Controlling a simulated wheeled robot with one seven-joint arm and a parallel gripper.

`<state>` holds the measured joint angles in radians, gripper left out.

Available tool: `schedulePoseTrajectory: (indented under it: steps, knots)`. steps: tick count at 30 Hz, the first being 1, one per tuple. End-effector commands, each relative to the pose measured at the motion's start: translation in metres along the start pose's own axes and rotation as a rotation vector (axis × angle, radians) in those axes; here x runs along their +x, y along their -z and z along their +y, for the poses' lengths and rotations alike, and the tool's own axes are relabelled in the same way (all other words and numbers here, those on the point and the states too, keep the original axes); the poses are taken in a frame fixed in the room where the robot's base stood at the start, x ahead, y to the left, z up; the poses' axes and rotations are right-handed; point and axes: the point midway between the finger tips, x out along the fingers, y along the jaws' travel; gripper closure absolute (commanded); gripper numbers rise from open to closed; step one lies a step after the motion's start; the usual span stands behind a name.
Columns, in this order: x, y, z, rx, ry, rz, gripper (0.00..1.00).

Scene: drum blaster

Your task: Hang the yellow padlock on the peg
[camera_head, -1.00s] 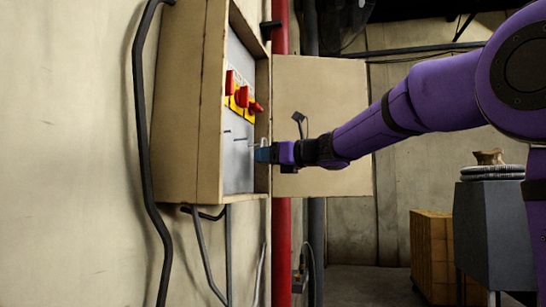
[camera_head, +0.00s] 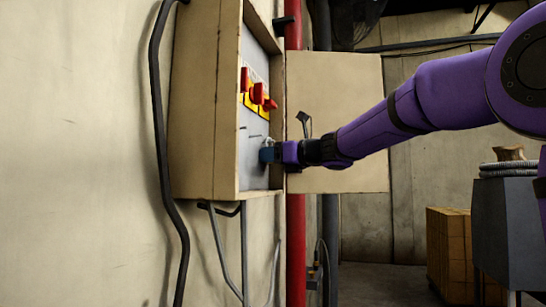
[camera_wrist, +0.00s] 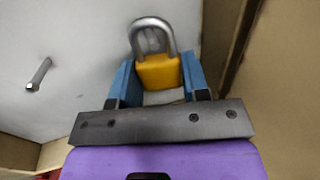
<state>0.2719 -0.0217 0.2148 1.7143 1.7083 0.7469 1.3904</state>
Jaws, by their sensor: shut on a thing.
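The yellow padlock (camera_wrist: 158,72) is between the blue fingers of my gripper (camera_wrist: 158,80) in the wrist view, with its grey shackle upward. A grey peg (camera_wrist: 152,40) shows inside the shackle's loop; I cannot tell whether it passes through or stands behind. Another metal peg (camera_wrist: 39,75) sticks out of the panel to the left. In the head view my gripper (camera_head: 268,155) is inside the open cabinet, near the back panel, below the red switches. The padlock is hard to make out there.
The beige cabinet (camera_head: 205,100) is on the wall, its door (camera_head: 340,120) open to the right beside my arm. Red and yellow switches (camera_head: 257,95) sit above my gripper. The cabinet's side wall (camera_wrist: 240,60) is close to the right in the wrist view.

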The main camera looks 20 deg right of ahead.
Motion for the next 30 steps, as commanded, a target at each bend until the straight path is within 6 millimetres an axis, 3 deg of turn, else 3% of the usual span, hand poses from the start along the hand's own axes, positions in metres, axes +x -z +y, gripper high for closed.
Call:
schedulePoseTrajectory:
  steps: [10, 11, 14, 25, 30]
  knots:
    - [0.000, 0.000, 0.000, 0.000, 0.000, 0.000, 0.77]
    - [0.000, 0.000, 0.000, 0.000, 0.000, 0.000, 0.51]
    - [0.000, 0.000, 0.000, 0.000, -0.001, 0.000, 0.28]
    - [-0.001, 0.000, 0.002, -0.001, -0.005, 0.000, 0.28]
    - [-0.019, -0.001, 0.001, -0.002, 0.000, 0.000, 0.28]
